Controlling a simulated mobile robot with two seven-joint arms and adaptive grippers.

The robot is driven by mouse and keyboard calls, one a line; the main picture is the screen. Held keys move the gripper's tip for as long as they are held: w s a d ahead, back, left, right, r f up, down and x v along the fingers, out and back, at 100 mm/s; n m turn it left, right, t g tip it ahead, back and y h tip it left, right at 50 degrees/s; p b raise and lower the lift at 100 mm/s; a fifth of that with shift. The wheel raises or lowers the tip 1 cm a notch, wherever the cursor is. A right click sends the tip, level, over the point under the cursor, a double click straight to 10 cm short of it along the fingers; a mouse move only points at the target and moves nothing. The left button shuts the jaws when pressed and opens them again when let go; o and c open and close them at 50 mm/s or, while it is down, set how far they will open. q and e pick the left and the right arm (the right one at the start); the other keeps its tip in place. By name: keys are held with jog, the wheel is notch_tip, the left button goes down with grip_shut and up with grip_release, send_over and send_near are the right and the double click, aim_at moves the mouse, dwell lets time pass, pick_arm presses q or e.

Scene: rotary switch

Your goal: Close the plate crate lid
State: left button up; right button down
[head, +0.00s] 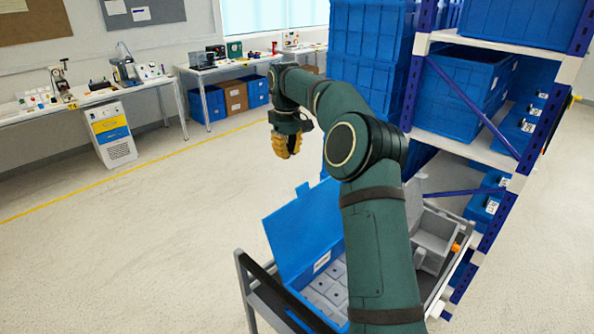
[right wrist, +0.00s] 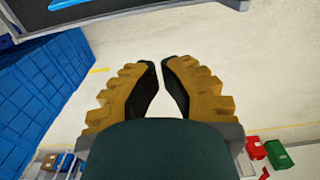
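The plate crate's blue lid (head: 303,232) stands open, tilted up on the left side of the crate in the head view. Grey plates or slots (head: 327,293) show inside the crate, and my right arm hides much of its right side. My right gripper (head: 288,145) hangs in the air above and beyond the lid, apart from it. In the right wrist view its yellow ribbed fingers (right wrist: 160,66) are almost together, with a thin empty gap between the tips. My left gripper is not in view.
The crate rests on a cart with a dark rail (head: 262,283). A grey bin (head: 432,236) sits right of my arm. A shelf rack (head: 470,150) with blue crates and a tall blue stack (head: 368,50) stand behind. The floor to the left is clear.

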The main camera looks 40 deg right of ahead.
notch_tip(320, 180, down, 10)
jog(key=b, duration=0.2)
jog(key=s, duration=0.1)
jog(key=s+r, duration=0.1)
jog(key=s, duration=0.1)
jog(key=shift+s+d+r, duration=0.25)
jog(key=shift+s+r, duration=0.05)
jog(key=shift+r, duration=0.05)
dwell(0.4)
